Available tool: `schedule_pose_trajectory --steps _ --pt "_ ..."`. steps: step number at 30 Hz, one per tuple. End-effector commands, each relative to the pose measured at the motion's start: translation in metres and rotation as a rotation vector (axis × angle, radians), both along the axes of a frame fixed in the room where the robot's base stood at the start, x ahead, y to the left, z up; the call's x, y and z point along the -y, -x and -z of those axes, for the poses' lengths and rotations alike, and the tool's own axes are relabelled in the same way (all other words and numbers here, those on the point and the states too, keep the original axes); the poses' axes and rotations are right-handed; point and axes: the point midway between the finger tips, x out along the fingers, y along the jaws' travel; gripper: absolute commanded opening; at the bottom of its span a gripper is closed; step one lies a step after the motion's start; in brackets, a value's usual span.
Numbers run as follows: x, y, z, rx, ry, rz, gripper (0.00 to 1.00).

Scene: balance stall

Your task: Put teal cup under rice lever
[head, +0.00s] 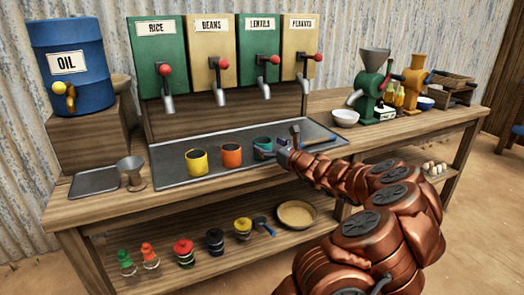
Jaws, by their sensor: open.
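The teal cup (263,143) stands upright on the grey metal tray, to the right of the orange cup. My gripper (277,150) is open, close by the right side of the teal cup and partly covering it. I cannot tell whether a finger touches the cup. The green rice dispenser (158,50) is at the left end of the dispenser row. Its rice lever (165,70) has a red knob, with a metal spout (168,103) below it. The tray area under that spout holds no cup.
A yellow cup (196,162) and an orange cup (231,154) stand on the tray (172,178), left of the teal cup. A blue OIL barrel (72,62) and a small metal goblet (131,172) are at the left. A white bowl (345,118) and grinders stand at the right.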

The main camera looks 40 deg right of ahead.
Motion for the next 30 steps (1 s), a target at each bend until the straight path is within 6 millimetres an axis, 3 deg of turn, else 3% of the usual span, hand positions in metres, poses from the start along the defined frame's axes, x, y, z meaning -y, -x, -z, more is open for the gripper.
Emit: schedule_pose_trajectory --steps 6,14,30 --pt "0.000 -0.018 0.000 0.000 -0.001 -0.001 0.96" --pt "0.001 -0.019 -0.001 0.001 -0.001 0.000 0.96" --pt "0.001 -0.019 -0.001 0.001 0.000 0.000 0.41"
